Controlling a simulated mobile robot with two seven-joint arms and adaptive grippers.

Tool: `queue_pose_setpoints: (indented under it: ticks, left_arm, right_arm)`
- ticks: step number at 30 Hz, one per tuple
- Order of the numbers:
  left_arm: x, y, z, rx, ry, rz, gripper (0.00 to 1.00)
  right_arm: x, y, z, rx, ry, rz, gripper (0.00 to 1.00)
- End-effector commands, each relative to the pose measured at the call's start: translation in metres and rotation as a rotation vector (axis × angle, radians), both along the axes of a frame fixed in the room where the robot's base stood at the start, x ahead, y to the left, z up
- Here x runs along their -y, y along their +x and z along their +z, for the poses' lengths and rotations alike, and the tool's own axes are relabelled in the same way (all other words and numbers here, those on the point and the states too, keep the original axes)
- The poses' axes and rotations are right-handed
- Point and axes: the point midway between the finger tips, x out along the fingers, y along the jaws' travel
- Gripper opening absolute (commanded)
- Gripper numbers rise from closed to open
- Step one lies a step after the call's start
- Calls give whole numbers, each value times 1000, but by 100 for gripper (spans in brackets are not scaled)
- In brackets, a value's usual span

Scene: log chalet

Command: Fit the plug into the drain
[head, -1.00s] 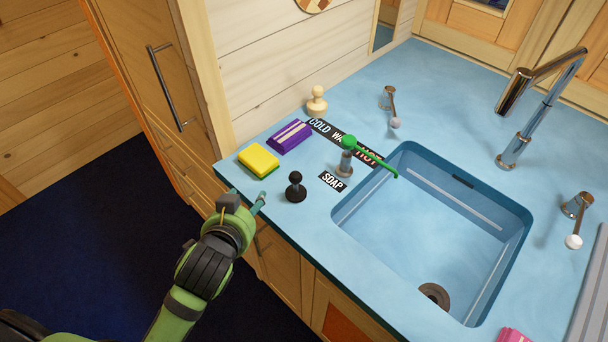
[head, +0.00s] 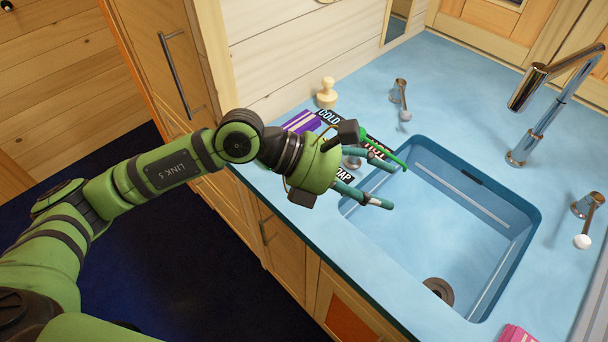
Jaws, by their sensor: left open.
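The round drain (head: 438,290) is a dark, metal-rimmed hole in the floor of the blue sink (head: 450,230), and nothing covers it. A cream knobbed stopper (head: 327,93) stands upright on the counter near the wall. A black knobbed stopper, seen earlier on the counter left of the sink, is now hidden behind my left gripper and arm. I cannot tell which of the two is the plug. My left gripper (head: 384,180) is open, its fingers reaching over the sink's left edge, with nothing seen between them. My right gripper is out of view.
A purple packet (head: 302,122) lies left of the sink, partly covered. A tall chrome faucet (head: 545,105) and tap levers (head: 398,92) stand behind and right. A pink item (head: 516,334) lies at the front.

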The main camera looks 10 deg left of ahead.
Motion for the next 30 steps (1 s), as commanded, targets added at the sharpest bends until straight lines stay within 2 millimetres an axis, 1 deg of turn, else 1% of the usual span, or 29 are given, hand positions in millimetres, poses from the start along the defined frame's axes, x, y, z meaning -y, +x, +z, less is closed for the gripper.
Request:
queue_pose_setpoints:
  ticks: [1, 2, 3, 5, 6, 9, 12, 14, 17, 20, 25, 27, 30]
  left_arm:
    - [-23, 15, -18, 68, 161, 0, 58]
    - [-37, 22, -29, 100, 254, 1, 58]
    - [-57, 32, -40, 136, 367, 6, 58]
    - [-87, 47, -52, 177, 520, 22, 58]
    - [-105, 55, -56, 198, 605, 35, 58]
    - [-142, 71, -61, 230, 764, 65, 58]
    - [-161, 78, -62, 240, 845, 83, 58]
    - [-164, 80, -65, 241, 864, 86, 58]
    - [-162, 84, -73, 240, 869, 87, 58]
    - [-156, 87, -80, 240, 866, 86, 58]
    - [-139, 97, -97, 238, 864, 84, 58]
    - [-136, 101, -108, 238, 865, 87, 58]
    - [-134, 103, -118, 239, 864, 86, 58]
  right_arm:
    - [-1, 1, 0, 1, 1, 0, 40]
    - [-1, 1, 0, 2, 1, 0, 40]
    - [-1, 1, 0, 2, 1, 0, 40]
    - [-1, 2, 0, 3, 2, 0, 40]
    - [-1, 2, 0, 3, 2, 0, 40]
    - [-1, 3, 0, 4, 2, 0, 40]
    - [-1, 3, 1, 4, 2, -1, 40]
    - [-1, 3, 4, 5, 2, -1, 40]
    - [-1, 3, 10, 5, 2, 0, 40]
    - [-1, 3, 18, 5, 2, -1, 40]
    - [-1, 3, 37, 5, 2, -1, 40]
    - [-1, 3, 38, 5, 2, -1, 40]
    - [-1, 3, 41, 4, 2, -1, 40]
